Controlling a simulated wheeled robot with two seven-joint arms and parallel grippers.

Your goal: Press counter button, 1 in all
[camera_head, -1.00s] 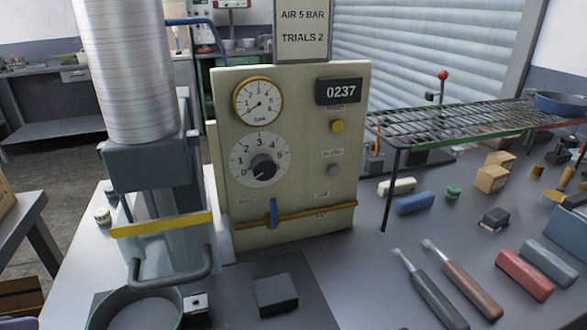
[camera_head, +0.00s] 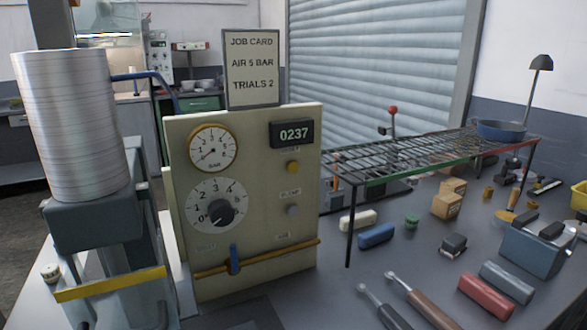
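A beige control panel (camera_head: 255,235) stands upright left of centre on the bench. Its counter display (camera_head: 292,134) reads 0237. A round yellow button (camera_head: 293,167) sits just below the display, with a label above it too small to read. A grey button (camera_head: 293,211) sits lower, under another small label. A pressure gauge (camera_head: 213,148), a dial with a black knob (camera_head: 221,212) and a blue lever (camera_head: 235,259) on a yellow pipe are on the same panel. Neither of my grippers shows in the view.
A job card (camera_head: 252,68) above the panel reads AIR 5 BAR, TRIALS 2. A machine with a silver cylinder (camera_head: 72,125) stands left of the panel. A wire rack (camera_head: 410,158) stands to the right, with blocks and tools around it. The space before the panel's buttons looks clear.

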